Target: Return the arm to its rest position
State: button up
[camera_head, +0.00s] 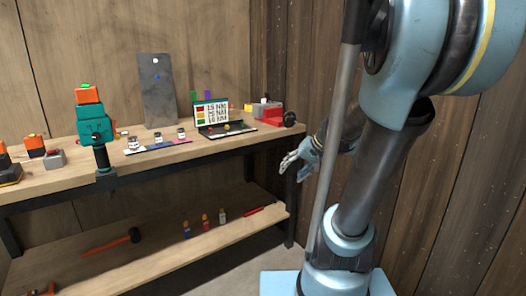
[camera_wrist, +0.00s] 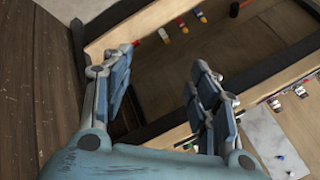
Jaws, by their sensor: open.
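My gripper (camera_head: 297,158) is at the right end of the workbench in the head view, just beside its corner. My blue and grey arm fills the right side of that view and partly hides the wrist. In the wrist view my gripper (camera_wrist: 158,98) has its two fingers spread wide. Nothing is between them, and the bench's shelf shows beyond.
The wooden workbench (camera_head: 215,148) holds a teal drill (camera_head: 95,125), a laptop (camera_head: 212,118), a grey metal plate (camera_head: 157,90) and a red box (camera_head: 266,112). Its lower shelf (camera_head: 160,255) holds a hammer (camera_head: 115,242) and several small bottles. A plank wall (camera_head: 445,200) stands at right.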

jog(key=s+d+f+g+h, duration=0.1)
jog(key=s+d+f+h, duration=0.2)
jog(key=s, duration=0.5)
jog(key=s+d+f+n+g+h, duration=0.1)
jog(key=s+d+f, duration=0.3)
jog(key=s, duration=0.5)
jog(key=shift+s+d+f+g+h, duration=0.2)
jog(key=shift+d+f+g+h, duration=0.25)
jog(key=shift+h, duration=0.45)
jog(key=shift+a, duration=0.1)
jog(key=shift+w+f, duration=0.25)
jog(key=shift+w, duration=0.25)
